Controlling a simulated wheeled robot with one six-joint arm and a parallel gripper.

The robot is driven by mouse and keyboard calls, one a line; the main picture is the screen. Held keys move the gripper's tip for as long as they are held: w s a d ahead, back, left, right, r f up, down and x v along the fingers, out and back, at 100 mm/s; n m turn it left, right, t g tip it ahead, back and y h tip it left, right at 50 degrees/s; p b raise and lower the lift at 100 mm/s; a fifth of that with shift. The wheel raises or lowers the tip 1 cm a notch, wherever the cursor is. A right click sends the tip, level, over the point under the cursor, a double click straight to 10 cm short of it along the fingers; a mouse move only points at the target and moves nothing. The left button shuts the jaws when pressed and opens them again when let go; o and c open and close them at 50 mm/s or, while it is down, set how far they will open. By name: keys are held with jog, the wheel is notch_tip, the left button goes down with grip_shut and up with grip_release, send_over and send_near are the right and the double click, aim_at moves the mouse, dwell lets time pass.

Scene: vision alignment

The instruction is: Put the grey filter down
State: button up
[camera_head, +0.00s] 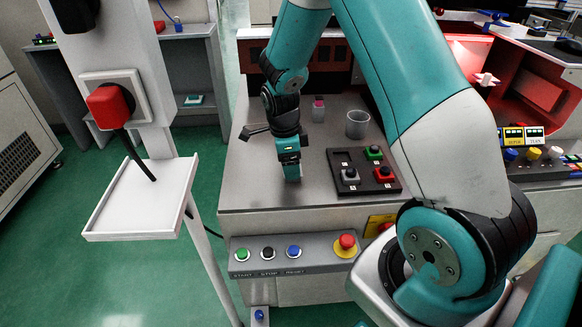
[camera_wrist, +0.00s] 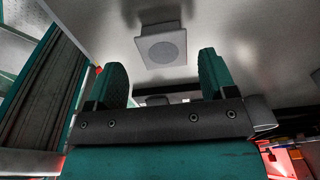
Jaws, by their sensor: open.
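A grey square piece with a round grey face, which looks like the grey filter (camera_wrist: 162,46), rests on the bare metal worktop in the wrist view. My gripper (camera_wrist: 163,78) has its two dark green fingers wide apart. The piece shows beyond and between the fingertips, touching neither. In the head view my gripper (camera_head: 291,170) points down over the worktop, left of a black tray (camera_head: 335,186). Its fingers and the piece below are hard to tell apart there. The tray holds a green piece (camera_head: 373,152), a red piece (camera_head: 384,174) and a grey-topped piece (camera_head: 350,175).
A grey cup (camera_head: 357,124) and a small pink-capped bottle (camera_head: 318,108) stand behind on the worktop (camera_head: 245,185). A button panel (camera_head: 325,252) runs along the front edge.

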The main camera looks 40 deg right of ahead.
jog(key=s+a+r+n+y, duration=0.1)
jog(key=a+r+n, duration=0.25)
jog(key=r, duration=0.35)
jog(key=s+a+r+n, duration=0.1)
jog(key=a+r+n, duration=0.25)
jog(key=r, duration=0.35)
jog(key=s+a+r+n+y, duration=0.2)
jog(key=s+a+r+n, duration=0.2)
jog(key=s+a+n, duration=0.3)
jog(key=s+a+r+n+y, duration=0.2)
jog(key=s+a+r+n, duration=0.2)
jog(key=s+a+n, duration=0.4)
jog(key=s+n, duration=0.5)
jog(key=n, duration=0.5)
jog(key=shift+r+t+p, duration=0.2)
jog(key=shift+t+p, duration=0.15)
jog(key=shift+t, duration=0.05)
